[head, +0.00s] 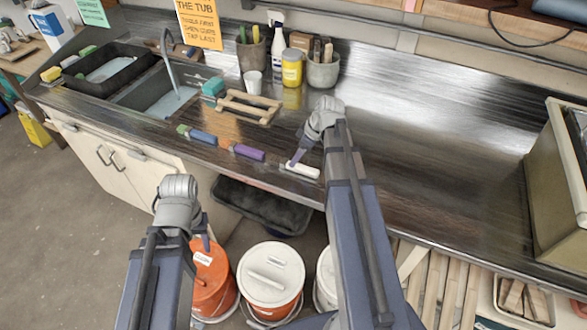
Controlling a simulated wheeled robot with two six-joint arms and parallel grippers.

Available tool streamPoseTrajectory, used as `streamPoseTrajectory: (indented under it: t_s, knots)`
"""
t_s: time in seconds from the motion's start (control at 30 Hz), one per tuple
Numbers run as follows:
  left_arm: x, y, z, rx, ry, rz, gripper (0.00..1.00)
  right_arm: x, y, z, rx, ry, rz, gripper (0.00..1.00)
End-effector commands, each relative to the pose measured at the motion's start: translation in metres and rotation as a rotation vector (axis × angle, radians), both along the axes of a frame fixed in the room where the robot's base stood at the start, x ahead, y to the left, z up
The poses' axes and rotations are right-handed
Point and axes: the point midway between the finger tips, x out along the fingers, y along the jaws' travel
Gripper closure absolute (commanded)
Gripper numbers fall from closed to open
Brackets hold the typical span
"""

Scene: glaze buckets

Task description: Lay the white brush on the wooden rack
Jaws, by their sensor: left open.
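The white brush (305,171) lies on the dark metal counter near its front edge, at the right end of a row of brushes. The wooden rack (229,104), a light wood frame, lies flat on the counter behind the row, beside the sink. My right gripper (296,160) points down at the white brush. Its fingers are small and partly hidden, so I cannot tell whether they touch or grip it.
A blue brush (203,137) and a purple brush (247,152) lie left of the white one. Behind the rack stand a white cup (253,82), a yellow jar (292,68) and a grey pot (322,72). A sink (165,104) is at left.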

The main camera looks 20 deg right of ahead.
Motion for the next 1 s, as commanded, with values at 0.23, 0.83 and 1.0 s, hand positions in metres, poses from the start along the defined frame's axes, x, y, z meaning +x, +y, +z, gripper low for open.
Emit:
streamPoseTrajectory:
  t_s: [0.23, 0.83, 1.0]
  knots:
    - [0.0, 0.0, -0.036, 0.0, 0.0, 0.0, 0.5, 0.004, 0.005, -0.036, 0.0, 0.0, 0.001, 0.28]
    - [0.0, 0.0, -0.043, 0.0, 0.0, 0.0, 0.5, 0.008, 0.008, -0.043, 0.0, 0.0, 0.0, 0.51]
    - [0.0, 0.0, -0.043, 0.0, 0.0, 0.0, 0.5, 0.008, 0.008, -0.043, 0.0, 0.0, 0.0, 0.7]
